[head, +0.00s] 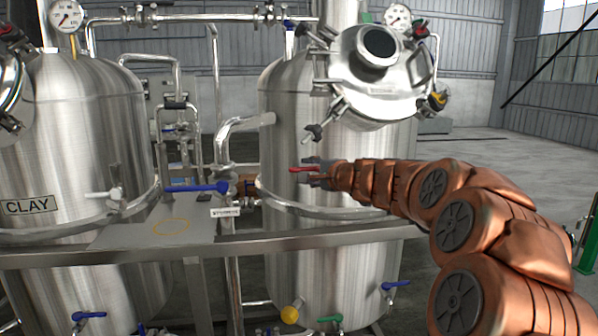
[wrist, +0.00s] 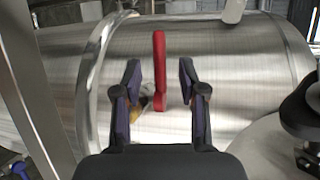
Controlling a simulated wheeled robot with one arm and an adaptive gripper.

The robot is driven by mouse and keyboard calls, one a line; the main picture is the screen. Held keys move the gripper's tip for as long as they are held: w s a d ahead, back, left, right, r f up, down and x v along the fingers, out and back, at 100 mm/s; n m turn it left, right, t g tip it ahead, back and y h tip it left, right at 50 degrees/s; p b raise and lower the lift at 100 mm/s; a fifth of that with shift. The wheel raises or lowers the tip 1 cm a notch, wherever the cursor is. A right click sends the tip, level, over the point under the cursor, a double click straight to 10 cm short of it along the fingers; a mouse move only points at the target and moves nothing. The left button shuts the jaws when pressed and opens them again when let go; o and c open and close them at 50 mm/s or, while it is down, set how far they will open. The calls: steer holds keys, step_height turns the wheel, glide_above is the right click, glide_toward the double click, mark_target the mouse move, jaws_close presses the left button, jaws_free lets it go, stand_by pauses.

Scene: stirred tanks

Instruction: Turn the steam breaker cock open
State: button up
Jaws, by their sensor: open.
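A red lever handle (head: 301,169) shows in front of the right-hand steel tank; I take it for the steam breaker cock, though no readable label names it. In the wrist view the red handle (wrist: 159,68) stands upright in the picture, between the two fingers. My gripper (head: 314,171) is at the handle, reaching in from the right. In the wrist view my gripper (wrist: 159,78) is open, with a visible gap on each side of the handle. The cock's body is mostly hidden; a small brassy part (wrist: 140,104) shows beside the handle's lower end.
The right-hand tank (head: 290,120) stands behind the handle. The left-hand tank (head: 85,130) bears a CLAY label. A blue lever (head: 197,187) and a white lever (head: 104,195) sit to the left. A steel frame rail (head: 260,241) runs below. A round hatch (head: 385,85) hangs above.

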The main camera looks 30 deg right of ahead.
mark_target(301, 170)
steer(key=shift+w+f, duration=0.2)
steer(key=shift+w, duration=0.7)
steer(key=shift+w+f, duration=0.15)
steer(key=shift+w, duration=0.7)
steer(key=shift+w+f, duration=0.2)
steer(key=shift+w, duration=0.7)
jaws_close()
